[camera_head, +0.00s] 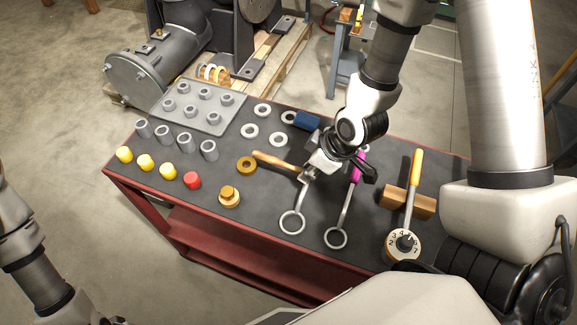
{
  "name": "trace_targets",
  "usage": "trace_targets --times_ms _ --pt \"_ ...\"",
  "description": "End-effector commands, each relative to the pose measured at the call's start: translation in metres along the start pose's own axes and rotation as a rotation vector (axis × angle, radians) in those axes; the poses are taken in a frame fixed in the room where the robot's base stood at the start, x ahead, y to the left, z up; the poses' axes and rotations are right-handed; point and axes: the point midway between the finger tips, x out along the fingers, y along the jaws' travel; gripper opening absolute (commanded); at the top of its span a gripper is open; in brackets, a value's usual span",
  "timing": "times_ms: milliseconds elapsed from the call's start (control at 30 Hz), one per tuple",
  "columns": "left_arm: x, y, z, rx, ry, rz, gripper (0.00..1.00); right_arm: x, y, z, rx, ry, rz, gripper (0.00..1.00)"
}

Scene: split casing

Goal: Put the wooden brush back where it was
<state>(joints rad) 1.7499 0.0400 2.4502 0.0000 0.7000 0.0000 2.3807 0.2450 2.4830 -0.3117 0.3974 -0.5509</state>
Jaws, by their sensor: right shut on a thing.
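The wooden brush (275,162) shows as a light wooden handle that points left from my right gripper (313,168), over the dark bench top. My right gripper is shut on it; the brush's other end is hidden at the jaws. I cannot tell whether the brush touches the bench. A grey ring-ended tool (292,222) lies just below the gripper, its upper end close to the jaws. My left arm comes in at the left edge, and its gripper is outside the picture.
The red-edged bench (265,205) holds a grey tray of bushings (203,107), grey sleeves (185,142), yellow caps (145,162), a red cap (192,180), pale rings (250,131), a blue block (307,121), a magenta-handled ring tool (357,170) and a wooden block (423,206) under a yellow-handled tool (416,168).

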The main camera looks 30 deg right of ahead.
Motion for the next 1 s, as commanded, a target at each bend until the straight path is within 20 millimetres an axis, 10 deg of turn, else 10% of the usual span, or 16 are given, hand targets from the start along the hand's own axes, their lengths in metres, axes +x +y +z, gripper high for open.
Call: trace_targets --times_ms 33,533,1000 --pt "0.019 0.000 0.000 0.000 0.000 0.000 0.76 0.010 0.002 0.001 -0.004 0.003 0.006 0.00" --pt "-0.037 0.000 0.000 0.000 0.000 0.000 0.76 0.031 0.042 -0.067 -0.004 -0.003 0.003 0.00" --pt "-0.034 0.000 0.000 0.000 0.000 0.000 0.76 0.069 0.041 -0.049 0.000 -0.002 0.002 0.00"
